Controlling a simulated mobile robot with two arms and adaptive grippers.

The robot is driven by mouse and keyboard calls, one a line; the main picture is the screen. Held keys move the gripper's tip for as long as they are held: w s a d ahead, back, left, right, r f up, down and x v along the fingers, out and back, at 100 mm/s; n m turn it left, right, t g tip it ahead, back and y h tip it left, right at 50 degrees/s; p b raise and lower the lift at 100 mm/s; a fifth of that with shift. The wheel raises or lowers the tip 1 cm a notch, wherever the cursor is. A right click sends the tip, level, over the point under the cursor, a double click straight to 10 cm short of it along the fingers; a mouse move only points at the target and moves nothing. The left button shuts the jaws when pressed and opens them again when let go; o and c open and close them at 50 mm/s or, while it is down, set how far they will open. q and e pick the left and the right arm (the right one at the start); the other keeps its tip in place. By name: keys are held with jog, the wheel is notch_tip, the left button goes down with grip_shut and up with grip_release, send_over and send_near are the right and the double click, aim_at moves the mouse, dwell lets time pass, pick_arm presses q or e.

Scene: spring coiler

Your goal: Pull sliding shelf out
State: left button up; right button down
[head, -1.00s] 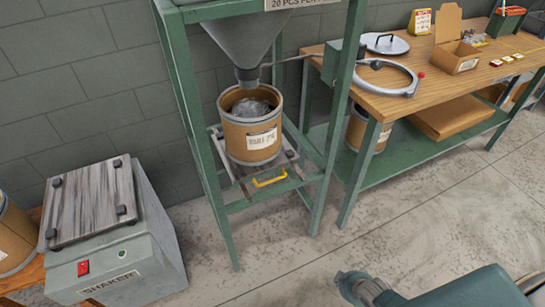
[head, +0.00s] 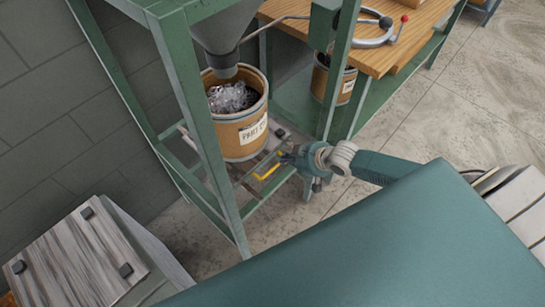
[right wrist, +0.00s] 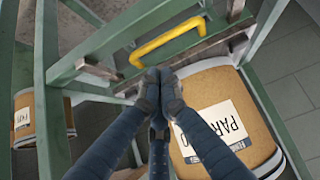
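The sliding shelf (head: 282,136) sits low in the green frame (head: 198,120), under a brown drum (head: 238,135) of clear scrap. Its yellow handle (head: 268,171) is on the front edge. My right gripper (head: 283,157) is beside the handle, at the front of the frame. In the right wrist view the fingertips (right wrist: 159,76) are together, with nothing visible between them. The yellow handle (right wrist: 172,40) shows just past the tips, and the shelf's front edge (right wrist: 212,40) runs behind it. The labelled drum (right wrist: 222,120) is at the right. My left gripper is out of view.
A grey funnel (head: 222,35) hangs over the drum. A wooden workbench (head: 375,55) stands at the right, with another drum (head: 345,80) below. The shaker's plate (head: 72,262) is at lower left. Bare floor (head: 430,125) lies in front of the bench.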

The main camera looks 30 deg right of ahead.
jog(key=b+x, duration=0.1)
jog(key=x, duration=0.5)
jog(key=shift+w+a+f, duration=0.1)
jog(key=shift+w+f, duration=0.05)
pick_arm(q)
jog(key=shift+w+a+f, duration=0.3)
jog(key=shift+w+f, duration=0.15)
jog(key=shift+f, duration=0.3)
pick_arm(e)
jog(key=shift+x, duration=0.75)
